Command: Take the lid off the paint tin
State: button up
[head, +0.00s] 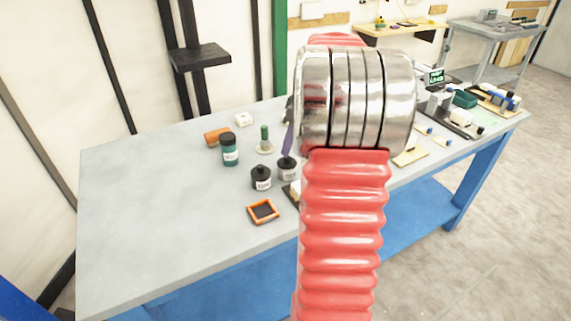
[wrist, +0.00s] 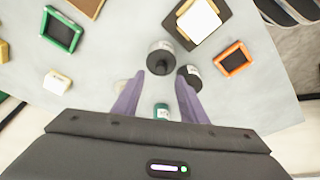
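Two small round tins with dark knobbed lids and pale labels stand close together on the table. I cannot read the labels, so which is the paint tin is unclear. One tin (wrist: 160,56) lies just ahead of my gripper's fingertips (wrist: 161,78) in the wrist view, with its lid's knob between them. It also shows in the head view (head: 287,171). The other tin (wrist: 189,77) is beside the right fingertip, and it shows in the head view (head: 261,179). My purple fingers are apart with nothing held. My arm hides much of the gripper in the head view.
A green jar with a dark lid (head: 230,150) stands nearby. An orange-framed pad (head: 262,211), a green-framed pad (wrist: 62,30), and a white block on a dark base (wrist: 198,20) lie around. The table's left part (head: 140,200) is clear.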

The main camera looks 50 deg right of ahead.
aim_at(287, 161)
jog(key=shift+x, duration=2.5)
jog(key=shift+s, duration=0.1)
grip_shut()
